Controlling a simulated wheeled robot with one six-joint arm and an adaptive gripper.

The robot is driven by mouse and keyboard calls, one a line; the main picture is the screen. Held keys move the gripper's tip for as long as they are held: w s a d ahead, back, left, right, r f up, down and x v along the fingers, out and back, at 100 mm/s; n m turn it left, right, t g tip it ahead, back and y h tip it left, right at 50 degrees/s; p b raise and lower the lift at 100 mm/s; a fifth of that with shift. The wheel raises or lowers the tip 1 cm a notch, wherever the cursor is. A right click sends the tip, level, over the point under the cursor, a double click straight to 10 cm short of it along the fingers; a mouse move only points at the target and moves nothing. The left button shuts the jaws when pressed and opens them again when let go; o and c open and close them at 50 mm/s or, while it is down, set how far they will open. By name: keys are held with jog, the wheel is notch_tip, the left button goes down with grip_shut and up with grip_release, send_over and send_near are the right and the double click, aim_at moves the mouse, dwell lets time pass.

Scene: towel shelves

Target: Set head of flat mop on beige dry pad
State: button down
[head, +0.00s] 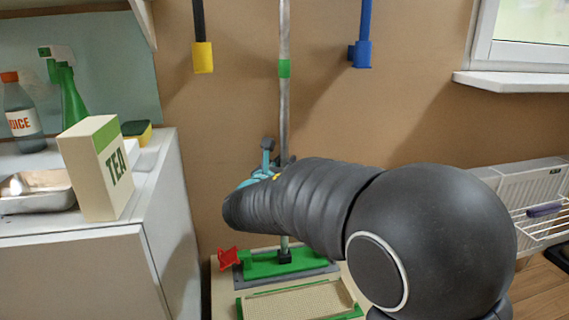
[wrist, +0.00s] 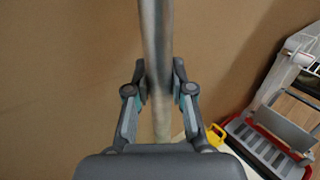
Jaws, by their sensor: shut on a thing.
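The flat mop stands upright, with a long silver handle (head: 285,110) that has a green band. Its green head (head: 275,264) is low by the wall, over a dark grey pad or tray (head: 328,269); I cannot tell whether it touches it. The beige pad (head: 300,302), edged in green, lies just in front of the head, partly cut off by the picture's bottom edge. My gripper (wrist: 160,88) is shut on the handle, which shows between its fingers in the wrist view (wrist: 157,35). In the head view my arm hides most of the gripper.
A red knob-like part (head: 228,258) sits left of the mop head. A white counter (head: 150,195) at left bears a tea box (head: 95,168) and bottles. Yellow (head: 203,57) and blue (head: 361,54) holders hang on the wall. A radiator with a rack (head: 530,205) stands right.

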aim_at(283, 138)
jog(key=shift+r, duration=0.2)
jog(key=shift+r+p, duration=2.3)
jog(key=shift+r, duration=1.1)
